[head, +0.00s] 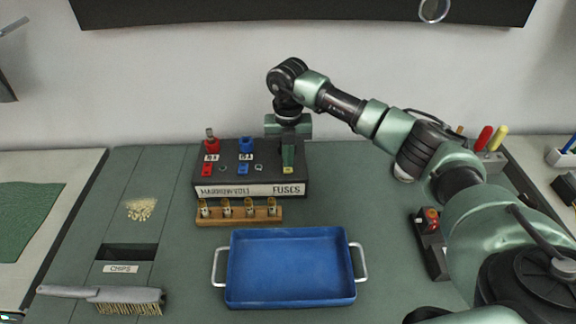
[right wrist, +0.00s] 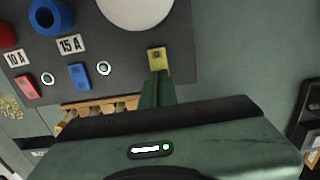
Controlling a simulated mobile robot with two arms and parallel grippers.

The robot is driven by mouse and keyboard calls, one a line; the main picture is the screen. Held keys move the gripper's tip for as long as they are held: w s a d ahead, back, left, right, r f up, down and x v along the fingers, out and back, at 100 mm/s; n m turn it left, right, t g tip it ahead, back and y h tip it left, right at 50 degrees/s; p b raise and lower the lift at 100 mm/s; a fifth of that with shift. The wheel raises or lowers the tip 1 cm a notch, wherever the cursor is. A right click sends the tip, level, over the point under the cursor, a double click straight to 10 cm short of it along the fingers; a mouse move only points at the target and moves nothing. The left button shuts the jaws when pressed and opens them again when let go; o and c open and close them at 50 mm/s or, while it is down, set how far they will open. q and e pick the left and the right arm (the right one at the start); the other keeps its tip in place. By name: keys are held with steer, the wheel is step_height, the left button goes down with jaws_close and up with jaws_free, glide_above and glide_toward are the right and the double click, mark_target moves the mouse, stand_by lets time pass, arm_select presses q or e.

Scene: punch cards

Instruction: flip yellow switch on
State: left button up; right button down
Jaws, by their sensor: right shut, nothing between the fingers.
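The yellow switch (head: 288,170) sits near the right end of the dark fuse panel (head: 222,180). In the right wrist view the yellow switch (right wrist: 157,55) shows just beyond the fingertips. My right gripper (head: 288,158) is shut and empty, pointing down over the panel. Its fingertips (right wrist: 160,76) are right at the near edge of the yellow switch; I cannot tell whether they touch it. The fingers partly cover the switch, and its on or off position is unclear. My left gripper is out of view.
A red switch (right wrist: 26,87) and a blue switch (right wrist: 79,76) sit left of the yellow one. A wooden rack (head: 262,215) of fuses stands before the panel. A blue tray (head: 291,299), a brush (head: 90,292) and a small dark device (head: 432,246) lie nearer.

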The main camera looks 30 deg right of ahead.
mark_target(288, 170)
steer(key=shift+f+b, duration=0.65)
steer(key=shift+f, duration=0.3)
stand_by(0.5)
steer(key=shift+r, duration=0.1)
steer(key=shift+r+p, duration=2.35)
steer(key=shift+r, duration=1.15)
steer(key=shift+f, duration=0.1)
